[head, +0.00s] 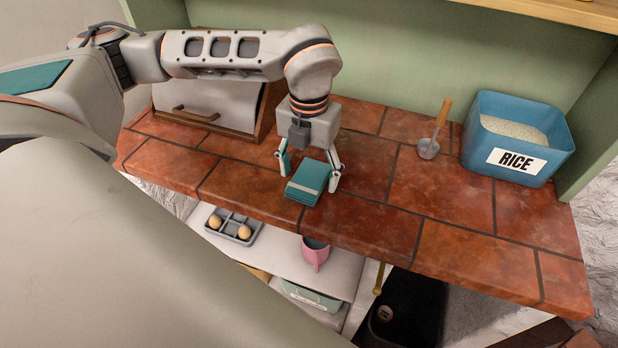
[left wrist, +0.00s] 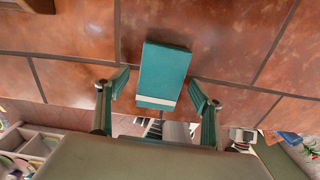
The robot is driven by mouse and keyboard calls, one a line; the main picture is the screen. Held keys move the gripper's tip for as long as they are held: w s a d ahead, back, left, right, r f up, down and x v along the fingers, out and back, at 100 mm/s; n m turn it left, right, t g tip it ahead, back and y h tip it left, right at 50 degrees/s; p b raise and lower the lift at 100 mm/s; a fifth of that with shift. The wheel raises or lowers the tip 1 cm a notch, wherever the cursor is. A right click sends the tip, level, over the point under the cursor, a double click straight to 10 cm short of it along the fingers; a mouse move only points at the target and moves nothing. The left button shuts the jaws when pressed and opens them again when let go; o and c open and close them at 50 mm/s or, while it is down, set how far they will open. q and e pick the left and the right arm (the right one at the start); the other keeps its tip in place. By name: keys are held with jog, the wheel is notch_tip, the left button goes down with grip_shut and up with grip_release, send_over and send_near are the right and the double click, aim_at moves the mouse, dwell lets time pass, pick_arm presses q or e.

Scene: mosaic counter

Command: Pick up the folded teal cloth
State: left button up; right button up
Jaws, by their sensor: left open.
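The folded teal cloth (head: 308,181) lies as a small stack on the reddish tiled counter, close to its front edge. It has a pale stripe, which shows clearly in the left wrist view (left wrist: 163,75). My left gripper (head: 309,174) points down over the cloth with one finger on each side of it. In the left wrist view the open fingers (left wrist: 160,92) stand left and right of the cloth's striped end, with gaps on both sides. Nothing is held. My right gripper is in neither view.
A blue bin of rice (head: 550,165) stands at the counter's right, with a metal scoop (head: 429,147) to its left. A box with a wooden handle (head: 215,100) stands behind left. Below are an egg tray (head: 229,228) and a pink mug (head: 315,256). The counter right of the cloth is clear.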

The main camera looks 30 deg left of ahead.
aim_at(309, 176)
pick_arm(q)
jog(key=shift+f, duration=0.1)
jog(key=c, duration=1.1)
notch_tip(309, 176, up, 20)
jog(key=shift+r, duration=0.1)
